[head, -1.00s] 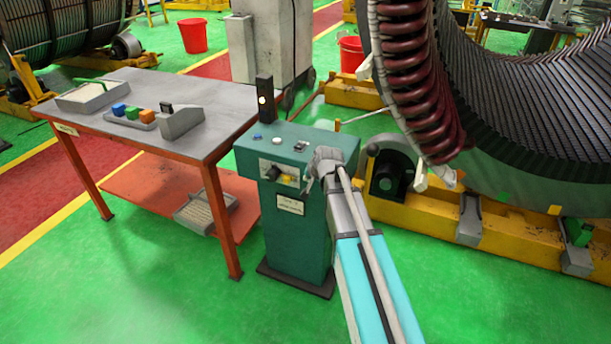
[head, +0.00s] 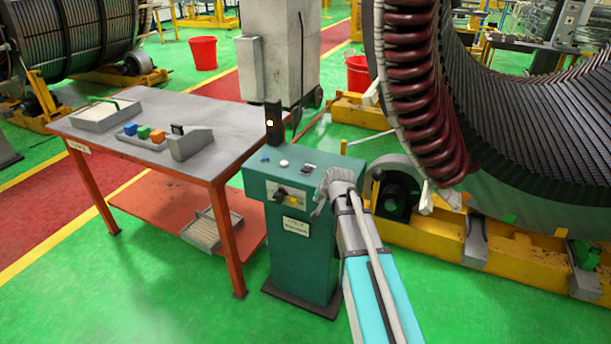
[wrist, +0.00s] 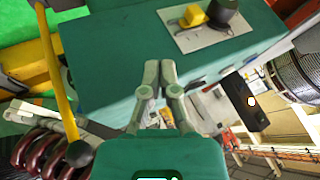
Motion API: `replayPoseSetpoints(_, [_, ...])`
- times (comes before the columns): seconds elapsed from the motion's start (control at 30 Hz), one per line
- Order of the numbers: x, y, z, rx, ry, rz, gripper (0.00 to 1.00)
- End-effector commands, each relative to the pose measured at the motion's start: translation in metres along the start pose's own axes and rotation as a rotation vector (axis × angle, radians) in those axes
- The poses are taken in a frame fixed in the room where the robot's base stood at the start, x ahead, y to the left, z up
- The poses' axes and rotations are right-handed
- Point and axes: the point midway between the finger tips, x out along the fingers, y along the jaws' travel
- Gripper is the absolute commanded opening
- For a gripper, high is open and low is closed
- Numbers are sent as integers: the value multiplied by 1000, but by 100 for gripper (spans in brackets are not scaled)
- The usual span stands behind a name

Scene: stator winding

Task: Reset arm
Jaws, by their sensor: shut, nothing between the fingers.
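My gripper (wrist: 160,72) shows in the wrist view with its two fingers close together, shut and empty. Behind the fingers is the green face of a control cabinet (wrist: 115,50). In the head view my arm reaches in from the bottom to the right side of the cabinet (head: 300,258), and the fingertips are hard to make out there. The cabinet's front plate bears a yellow knob (wrist: 193,15) and a black knob (wrist: 222,12). Buttons (head: 283,163) sit on its top. I cannot tell whether my gripper touches the cabinet.
A grey-topped table (head: 110,150) with coloured blocks (head: 143,131) and a tray (head: 93,115) stands left. A black post with a lit lamp (head: 272,122) stands by the cabinet. The large stator (head: 520,120) on its yellow base (head: 520,262) blocks the right. Green floor is clear in front.

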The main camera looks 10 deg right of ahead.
Motion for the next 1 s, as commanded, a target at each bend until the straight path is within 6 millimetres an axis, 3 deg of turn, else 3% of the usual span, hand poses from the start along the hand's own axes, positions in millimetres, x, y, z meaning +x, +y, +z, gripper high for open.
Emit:
replayPoseSetpoints(0.17, [-4,0,4,-11,-10,7,0])
replayPoseSetpoints(0.27, [-14,0,17,-45,-43,29,0])
replayPoseSetpoints(0.47, [-56,6,67,-184,-185,119,0])
replayPoseSetpoints(0.7, [-125,24,137,-388,-418,252,0])
replayPoseSetpoints(0.83, [-152,33,161,-458,-512,303,0])
replayPoseSetpoints(1.0, [-164,39,172,-493,-563,330,0])
